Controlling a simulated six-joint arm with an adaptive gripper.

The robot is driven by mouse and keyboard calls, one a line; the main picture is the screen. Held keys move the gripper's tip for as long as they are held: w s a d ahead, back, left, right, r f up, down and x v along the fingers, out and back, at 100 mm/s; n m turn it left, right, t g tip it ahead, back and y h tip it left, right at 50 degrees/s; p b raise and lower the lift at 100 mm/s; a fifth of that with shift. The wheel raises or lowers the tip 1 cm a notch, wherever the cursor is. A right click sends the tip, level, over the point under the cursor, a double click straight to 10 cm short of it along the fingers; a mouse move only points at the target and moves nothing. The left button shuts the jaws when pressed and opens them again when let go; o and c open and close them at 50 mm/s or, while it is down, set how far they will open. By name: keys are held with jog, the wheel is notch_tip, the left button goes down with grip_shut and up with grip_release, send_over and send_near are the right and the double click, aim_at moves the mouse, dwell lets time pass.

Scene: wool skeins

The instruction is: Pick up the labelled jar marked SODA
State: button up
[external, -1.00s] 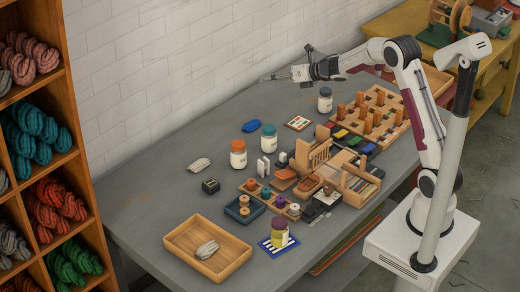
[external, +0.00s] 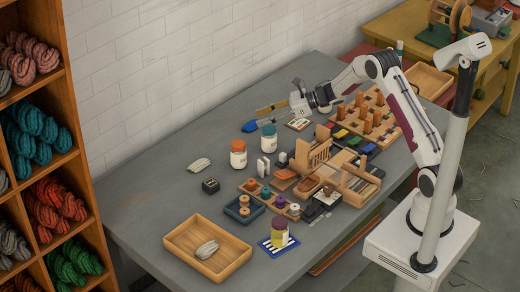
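Several jars stand on the grey table, and their labels are too small to read, so I cannot tell which is marked SODA. A white jar with an orange lid (external: 238,155) and one with a teal lid (external: 269,138) stand near the wall. A yellowish jar with a dark purple lid (external: 279,234) stands on a blue striped mat at the front. My gripper (external: 278,97) is above the table's back part, beyond the teal-lidded jar. Its fingers look spread apart, with nothing clearly between them. A dark-lidded jar seen there earlier is hidden, apparently behind my gripper.
A blue item (external: 250,127) lies below my gripper. A wooden peg board (external: 378,112), wooden racks (external: 318,150) and small goods crowd the middle and right. A wooden tray (external: 176,243) holding a grey skein is at the front left. The table's left side is mostly clear.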

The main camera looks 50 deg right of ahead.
aim_at(264, 128)
jog(key=shift+f, duration=1.75)
jog(key=shift+f, duration=0.8)
notch_tip(264, 128, down, 2)
jog(key=shift+x, duration=0.95)
jog(key=shift+w+a+f, duration=0.15)
jog(key=shift+w+a, duration=0.15)
jog(key=shift+w, duration=0.1)
